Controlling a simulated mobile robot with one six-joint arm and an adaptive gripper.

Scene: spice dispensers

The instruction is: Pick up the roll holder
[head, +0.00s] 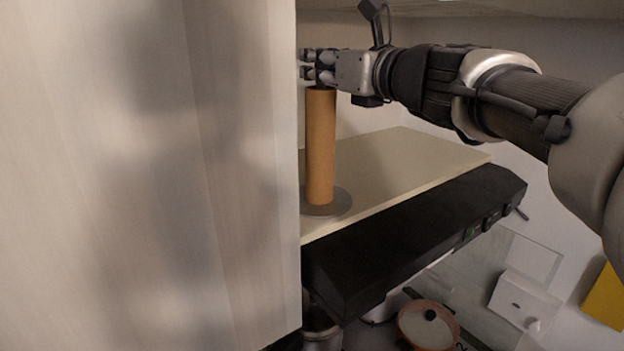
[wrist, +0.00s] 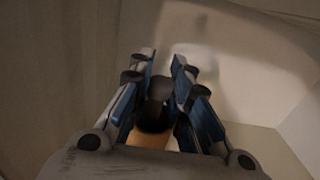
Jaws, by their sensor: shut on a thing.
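The roll holder (head: 320,148) is an upright orange-brown cylinder on a flat grey round base, with a dark top. In the head view it is over a pale shelf, its base at or just above the surface; I cannot tell if they touch. My gripper (head: 318,66) is at its top, partly hidden by the cabinet panel at the left. In the wrist view my gripper (wrist: 162,88) is shut on the dark top of the roll holder, and the brown roll (wrist: 147,139) shows below between the fingers.
A large pale cabinet panel (head: 150,180) fills the left and stands close to my gripper. The pale shelf (head: 410,160) is bare to the right of the roll holder. A black range hood (head: 400,240) lies below the shelf, with a lidded pot (head: 428,325) further down.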

